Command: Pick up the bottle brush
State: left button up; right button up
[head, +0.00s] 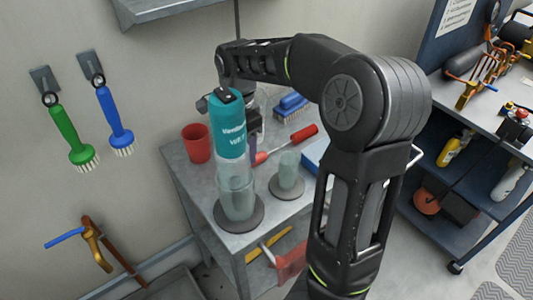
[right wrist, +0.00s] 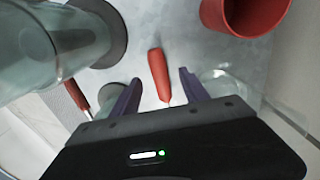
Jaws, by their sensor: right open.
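The bottle brush (head: 304,132) lies on the grey bench top, with a red head, a thin rod and a red handle end at its left. In the right wrist view its red handle (right wrist: 158,72) and thin wire lie in line with the gap between the fingers; the rest is hidden by the gripper body. My right gripper (right wrist: 161,77) is open and empty, its purple fingers on either side of that line. In the head view it is above the handle, partly hidden behind the turquoise bottle. Its height above the bench is hard to tell. My left gripper is not seen.
A smaller glass (head: 287,172) is to the right, a red cup (head: 197,143) to the left.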

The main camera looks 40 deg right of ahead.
jog(key=shift+f, duration=2.6)
jog(key=shift+s, duration=0.1)
grip_shut()
